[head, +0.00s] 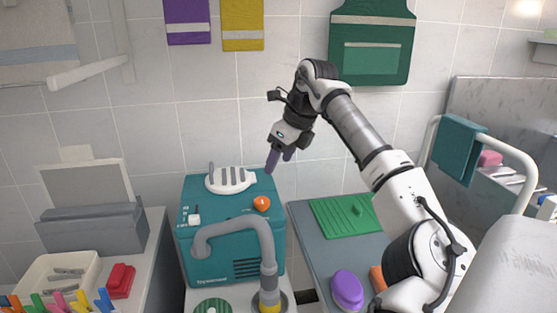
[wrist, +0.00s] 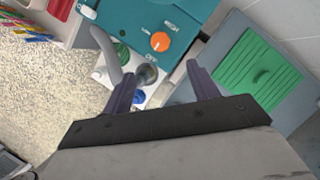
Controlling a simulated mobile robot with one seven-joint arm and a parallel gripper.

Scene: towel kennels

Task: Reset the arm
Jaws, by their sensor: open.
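My gripper (head: 279,158) is raised over the back right of a teal machine (head: 225,268) in the head view, with its fingers pointing down. In the wrist view the two purple-grey fingers (wrist: 163,85) stand wide apart with nothing held between them. My arm reaches up from the lower right of the head view, bent at a high elbow. The teal machine carries an orange knob (head: 262,203) and a white ribbed piece (head: 230,180) on top. The orange knob also shows in the wrist view (wrist: 160,41), ahead of the fingers and apart from them.
A green ribbed mat (head: 340,218) and a purple oval object (head: 347,289) are on the grey surface to the right. A teal towel (head: 458,148) hangs on a white rail (head: 517,158). The left counter holds a white tray (head: 38,271) and a red object (head: 120,281).

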